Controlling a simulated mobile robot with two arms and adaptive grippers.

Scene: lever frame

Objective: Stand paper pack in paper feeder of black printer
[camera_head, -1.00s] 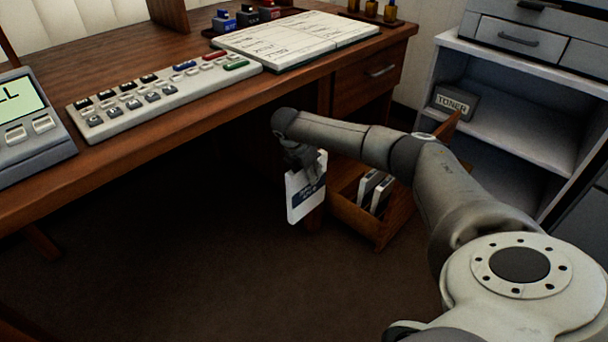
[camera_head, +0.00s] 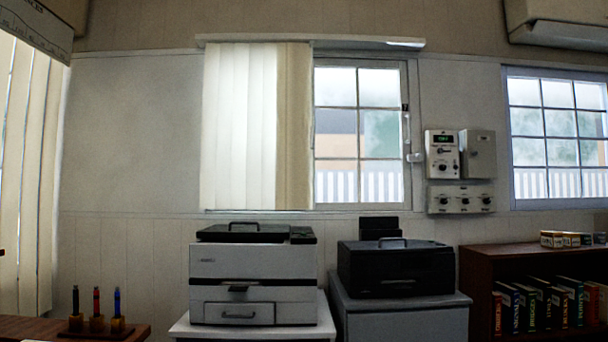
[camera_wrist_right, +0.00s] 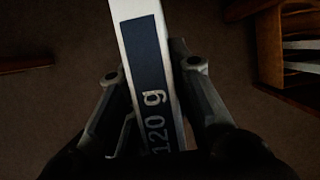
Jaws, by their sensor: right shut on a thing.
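The black printer (camera_head: 396,268) stands on a grey cabinet near the wall in the head view. A dark upright part (camera_head: 378,227), which looks like its paper feeder, rises at its back; I cannot see into it. In the right wrist view my right gripper (camera_wrist_right: 160,82) is shut on the paper pack (camera_wrist_right: 143,48). The pack is white with a dark blue label reading "120 g", and it sits between the two fingers, above the brown floor. My left gripper is in neither view.
A grey printer (camera_head: 253,272) stands left of the black one on a white cabinet. A bookshelf (camera_head: 485,268) is at the right. Pens in holders (camera_head: 97,322) stand on the desk corner at lower left. A wooden drawer (camera_wrist_right: 270,45) shows in the right wrist view.

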